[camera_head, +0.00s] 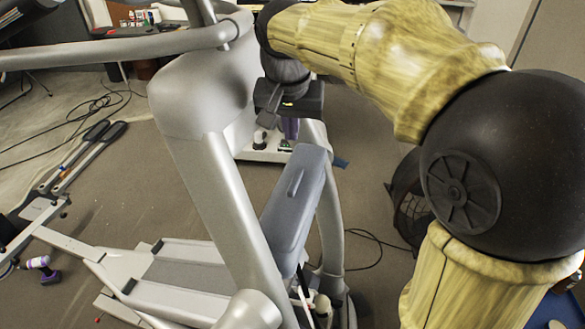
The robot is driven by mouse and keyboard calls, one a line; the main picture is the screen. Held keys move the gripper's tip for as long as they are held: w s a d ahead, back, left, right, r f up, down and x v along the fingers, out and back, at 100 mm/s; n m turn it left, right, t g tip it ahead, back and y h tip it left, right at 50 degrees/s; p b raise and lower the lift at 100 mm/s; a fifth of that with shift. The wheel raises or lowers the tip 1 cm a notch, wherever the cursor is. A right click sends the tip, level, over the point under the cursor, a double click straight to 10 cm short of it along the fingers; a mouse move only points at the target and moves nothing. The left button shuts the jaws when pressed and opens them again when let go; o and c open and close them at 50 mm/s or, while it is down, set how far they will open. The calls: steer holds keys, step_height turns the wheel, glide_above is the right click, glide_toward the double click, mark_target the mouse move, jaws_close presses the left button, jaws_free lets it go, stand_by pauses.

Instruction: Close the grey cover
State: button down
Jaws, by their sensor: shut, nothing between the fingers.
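The grey cover (293,207) is a long blue-grey panel with a raised handle on its face. It stands tilted at the lower middle of the elliptical machine, between its silver uprights, leaning away from the frame at its lower end. My gripper (271,112) is above the cover's top end and slightly left of it, pointing down. It looks apart from the cover and holds nothing. The fingertips are small and dark, partly against the machine's column. The cover's lower edge and hinge are partly hidden by the machine frame.
The elliptical's silver upright (215,190) and handlebar (120,48) stand close on the left. A black fan-like object (411,205) stands on the floor at right. A purple drill (43,269) and cables lie at left. Open carpet lies right of the cover.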

stand_by(0.4)
steer(key=p, duration=0.3)
glide_toward(293, 184)
steer(key=w+f, duration=0.2)
steer(key=f, duration=0.1)
steer(key=w+f, duration=0.1)
steer(key=f, duration=0.1)
steer(key=shift+w+d, duration=0.25)
steer(key=shift+w, duration=0.05)
steer(key=shift+f+p, duration=0.3)
steer(key=shift+f, duration=0.35)
step_height(293, 184, down, 4)
steer(key=b, duration=0.4)
steer(key=shift+f, duration=0.2)
steer(key=shift+s, duration=0.2)
